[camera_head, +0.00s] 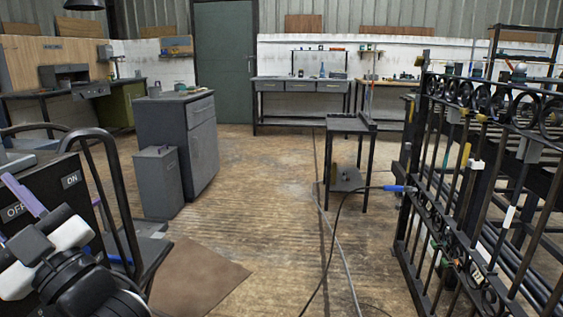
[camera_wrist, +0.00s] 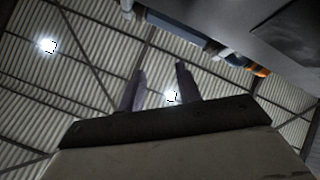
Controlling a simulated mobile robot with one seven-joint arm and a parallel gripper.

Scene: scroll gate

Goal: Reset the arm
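My gripper (camera_wrist: 160,70) shows in the wrist view with its two dark purple fingers apart and nothing between them. Behind them is a corrugated roof with bright lamps, so the wrist faces upward. In the head view my arm is folded at the lower left, and one purple finger (camera_head: 24,195) shows there. It is in front of a dark box with OFF and ON labels (camera_head: 70,180); I cannot tell whether they touch.
A black scrolled iron gate (camera_head: 455,200) stands at the right, with a blue-handled tool (camera_head: 398,189) and cable at it. A grey cabinet (camera_head: 180,140), a grey bin (camera_head: 158,182) and a small black table (camera_head: 348,125) stand farther back. The middle floor is mostly clear.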

